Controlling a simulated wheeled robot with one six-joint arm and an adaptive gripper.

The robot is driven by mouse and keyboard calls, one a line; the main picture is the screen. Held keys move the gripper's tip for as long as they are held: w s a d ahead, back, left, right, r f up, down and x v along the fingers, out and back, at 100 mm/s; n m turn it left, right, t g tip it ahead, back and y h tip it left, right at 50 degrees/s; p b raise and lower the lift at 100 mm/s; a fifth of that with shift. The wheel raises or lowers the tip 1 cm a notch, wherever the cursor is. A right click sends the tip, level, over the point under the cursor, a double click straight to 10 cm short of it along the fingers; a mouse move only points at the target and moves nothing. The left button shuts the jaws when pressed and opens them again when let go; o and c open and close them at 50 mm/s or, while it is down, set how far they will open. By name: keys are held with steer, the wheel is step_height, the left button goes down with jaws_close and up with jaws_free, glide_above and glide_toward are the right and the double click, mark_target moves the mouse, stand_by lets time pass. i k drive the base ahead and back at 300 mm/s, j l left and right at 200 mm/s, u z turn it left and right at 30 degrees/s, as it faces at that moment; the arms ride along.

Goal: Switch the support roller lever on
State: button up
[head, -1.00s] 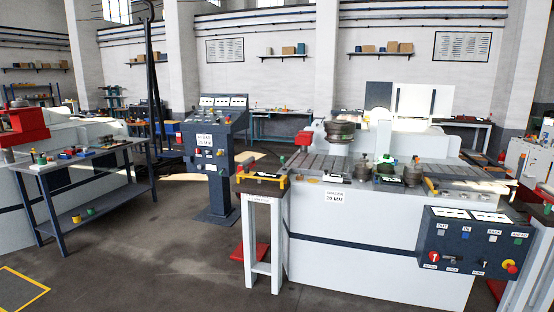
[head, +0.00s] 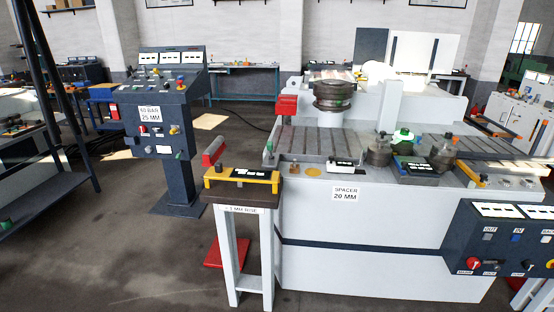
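The section bender (head: 380,235) is a white machine with a dark slotted top. A dark roller stack (head: 333,95) stands on it. Smaller rollers, one at its front (head: 378,150) and one further right (head: 443,152), sit along the front part of the top. A dark control panel (head: 500,240) with buttons and a red knob (head: 473,263) is on its right front and is cut off by the frame edge. I cannot tell which control is the support roller lever. A yellow-handled lever (head: 470,172) lies at the front right of the top. My gripper is not in view.
A white stand (head: 240,260) with a yellow gauge bar (head: 241,177) and a red-ended cylinder (head: 214,151) stands at the machine's left front. A dark console (head: 160,120) reading 50 bar, 25 mm is further left. The floor in front and at lower left is clear.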

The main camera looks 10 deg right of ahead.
mark_target(269, 144)
steer(key=i+j, duration=0.15)
steer(key=i, duration=0.3)
steer(key=i+j, duration=0.15)
steer(key=i, duration=0.25)
